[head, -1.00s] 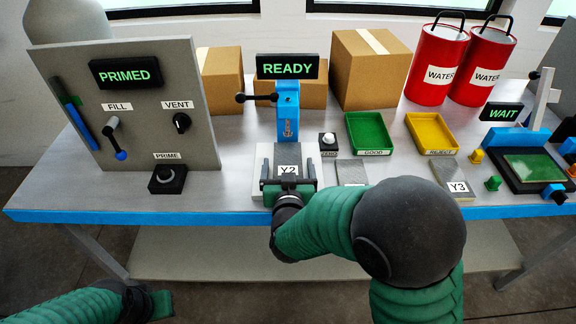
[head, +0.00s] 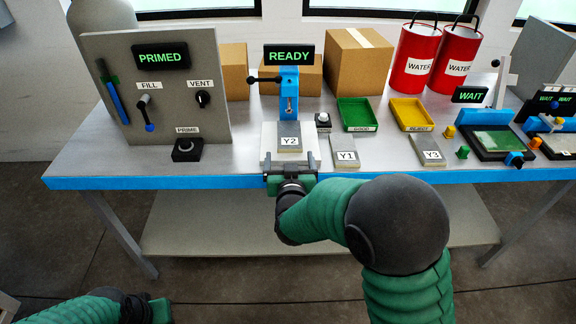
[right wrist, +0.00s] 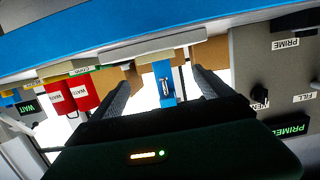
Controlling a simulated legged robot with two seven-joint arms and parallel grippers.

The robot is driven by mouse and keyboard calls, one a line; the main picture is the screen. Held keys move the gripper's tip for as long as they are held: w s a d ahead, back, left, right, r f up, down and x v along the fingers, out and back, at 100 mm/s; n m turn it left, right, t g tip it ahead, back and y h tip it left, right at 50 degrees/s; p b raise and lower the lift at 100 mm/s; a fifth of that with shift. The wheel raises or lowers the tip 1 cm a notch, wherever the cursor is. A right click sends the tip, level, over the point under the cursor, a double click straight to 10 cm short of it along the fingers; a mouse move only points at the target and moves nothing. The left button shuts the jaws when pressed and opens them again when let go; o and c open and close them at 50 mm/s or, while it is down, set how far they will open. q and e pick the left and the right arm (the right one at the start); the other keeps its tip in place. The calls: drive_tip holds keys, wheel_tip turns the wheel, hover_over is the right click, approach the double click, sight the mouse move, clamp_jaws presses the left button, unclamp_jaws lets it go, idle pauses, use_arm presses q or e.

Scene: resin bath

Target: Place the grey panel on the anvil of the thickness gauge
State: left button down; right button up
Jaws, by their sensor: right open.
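A grey panel labelled Y2 (head: 290,144) lies flat on the pale base (head: 267,141) of the thickness gauge, in front of its blue post (head: 289,101). The anvil itself cannot be told apart under the panel. My right gripper (head: 290,166) is open and empty at the front edge of the gauge, on the near side of the panel and apart from it. In the right wrist view its two fingers (right wrist: 162,88) are spread, with the blue post (right wrist: 164,82) seen between them. My left gripper (head: 160,311) hangs low at the bottom left; its jaw opening is unclear.
Grey panels Y1 (head: 345,158) and Y3 (head: 431,157) lie right of the gauge. A green tray (head: 375,128) and a yellow tray (head: 430,127) stand behind them. A black push button (head: 187,151) is left. The gauge's sign (head: 289,55) reads READY.

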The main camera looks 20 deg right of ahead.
use_arm(q)
drive_tip(key=shift+d, duration=0.4)
use_arm(e)
drive_tip(key=s+f+n+g+y, duration=0.1)
drive_tip(key=s+f+g, duration=0.3)
drive_tip(key=s, duration=0.5)
drive_tip(key=s+d+f+n+g+y, duration=0.1)
drive_tip(key=s+f+g, duration=0.3)
drive_tip(key=s, duration=0.5)
drive_tip(key=s+d+f+n+g+y, duration=0.1)
drive_tip(key=s+f+g, duration=0.3)
drive_tip(key=s, duration=0.5)
drive_tip(key=shift+f+g+y, duration=0.3)
drive_tip(key=shift+f+y, duration=0.2)
drive_tip(key=shift+f, duration=0.2)
use_arm(q)
drive_tip(key=shift+a, duration=0.1)
